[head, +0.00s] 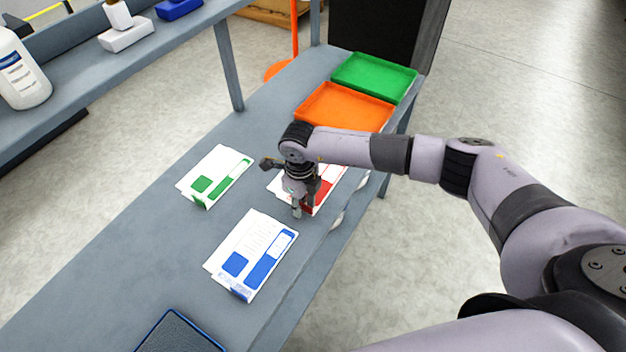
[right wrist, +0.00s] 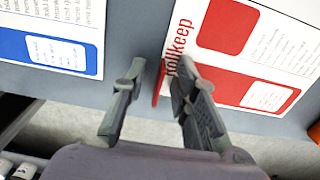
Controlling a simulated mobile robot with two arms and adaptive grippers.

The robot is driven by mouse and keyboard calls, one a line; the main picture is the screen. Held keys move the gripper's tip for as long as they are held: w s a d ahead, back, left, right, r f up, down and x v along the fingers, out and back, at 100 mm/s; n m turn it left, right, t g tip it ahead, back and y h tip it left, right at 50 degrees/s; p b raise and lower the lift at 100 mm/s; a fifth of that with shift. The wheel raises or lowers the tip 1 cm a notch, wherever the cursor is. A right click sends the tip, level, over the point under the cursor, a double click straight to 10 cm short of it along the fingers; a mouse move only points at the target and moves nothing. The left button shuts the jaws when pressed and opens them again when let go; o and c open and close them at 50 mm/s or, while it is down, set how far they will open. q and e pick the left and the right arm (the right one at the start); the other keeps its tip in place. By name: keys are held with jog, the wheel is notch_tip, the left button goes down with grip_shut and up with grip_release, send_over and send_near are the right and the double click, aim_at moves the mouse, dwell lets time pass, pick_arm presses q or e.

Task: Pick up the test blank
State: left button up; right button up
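Three flat printed blanks lie on the grey table: a white and red one (head: 328,188), a white and blue one (head: 254,248) and a white and green one (head: 220,172). No label tells me which is the test blank. My right gripper (head: 303,208) points down at the near left edge of the red blank and partly hides it. In the right wrist view its fingers (right wrist: 158,98) are apart. A red edge flap of the red blank (right wrist: 235,60) shows between them, and the blue blank (right wrist: 62,30) lies to the left. My left gripper is not in view.
An orange tray (head: 345,106) and a green tray (head: 374,77) stand empty at the table's far end. A shelf at upper left holds a white bottle (head: 22,75). The grey table (head: 110,255) is bare left of the blanks. A dark blue-edged panel (head: 178,335) lies near.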

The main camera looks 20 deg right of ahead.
jog(key=shift+c, duration=0.6)
grip_shut()
jog(key=shift+r, duration=0.1)
